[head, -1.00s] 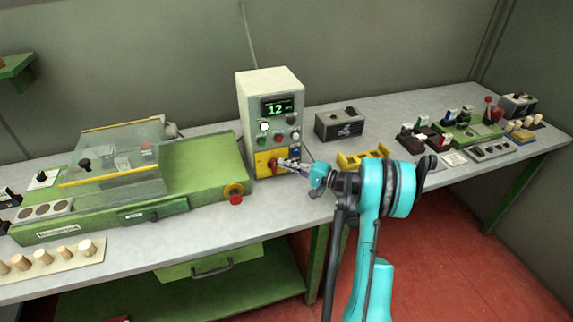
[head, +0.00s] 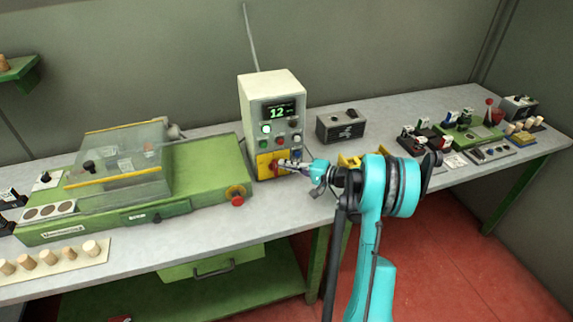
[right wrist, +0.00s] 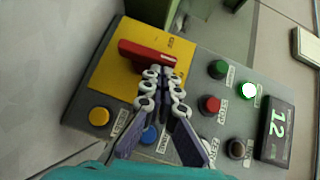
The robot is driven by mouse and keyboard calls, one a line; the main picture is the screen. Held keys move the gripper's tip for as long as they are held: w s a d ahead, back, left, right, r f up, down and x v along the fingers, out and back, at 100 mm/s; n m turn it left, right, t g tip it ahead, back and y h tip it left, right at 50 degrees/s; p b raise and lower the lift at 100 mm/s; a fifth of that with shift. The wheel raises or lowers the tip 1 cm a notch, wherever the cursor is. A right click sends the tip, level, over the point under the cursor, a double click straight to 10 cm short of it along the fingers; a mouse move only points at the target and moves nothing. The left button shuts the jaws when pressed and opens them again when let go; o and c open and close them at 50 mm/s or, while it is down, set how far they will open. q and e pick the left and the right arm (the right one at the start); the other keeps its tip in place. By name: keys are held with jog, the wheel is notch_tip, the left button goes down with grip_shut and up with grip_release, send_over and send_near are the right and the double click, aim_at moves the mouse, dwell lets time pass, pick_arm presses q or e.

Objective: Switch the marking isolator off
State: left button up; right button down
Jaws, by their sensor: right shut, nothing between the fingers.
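The marking isolator is a red handle (right wrist: 146,54) on a yellow plate (right wrist: 114,76), low on the front of a pale control box (head: 262,90). In the head view the yellow plate (head: 263,168) shows at the box's lower left, with the handle partly behind my gripper. My right gripper (head: 285,165) is shut and empty, its fingertips at the handle. The display (right wrist: 277,133) reads 12 and a green lamp (right wrist: 249,89) is lit. My left gripper is out of view.
A green machine (head: 215,172) with a clear cover stands left of the box, with a red button (head: 237,201) at its end. A grey box (head: 341,126) and a yellow holder (head: 352,159) are to the right. Other buttons surround the isolator closely.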

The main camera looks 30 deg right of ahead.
aim_at(274, 164)
jog(key=a+n+g+h+p, duration=0.1)
jog(key=h+p, duration=0.1)
jog(key=a+r+n+g+h+p, duration=0.1)
jog(key=n+h, duration=0.1)
jog(key=a+n+g+h+p, duration=0.1)
jog(key=n+g+p, duration=0.1)
jog(key=shift+w+a+r+h+p, duration=0.15)
jog(key=shift+w+r+h+p, duration=0.15)
jog(key=shift+w+r+h, duration=0.1)
jog(key=shift+a+f+n+g+h, duration=0.15)
jog(key=shift+n+h, duration=0.1)
jog(key=shift+h, duration=0.25)
jog(key=shift+a+r+n+g+h, duration=0.15)
jog(key=shift+n+h, duration=0.1)
jog(key=shift+h, duration=0.25)
jog(key=shift+r+p, duration=0.7)
jog(key=shift+w, duration=0.1)
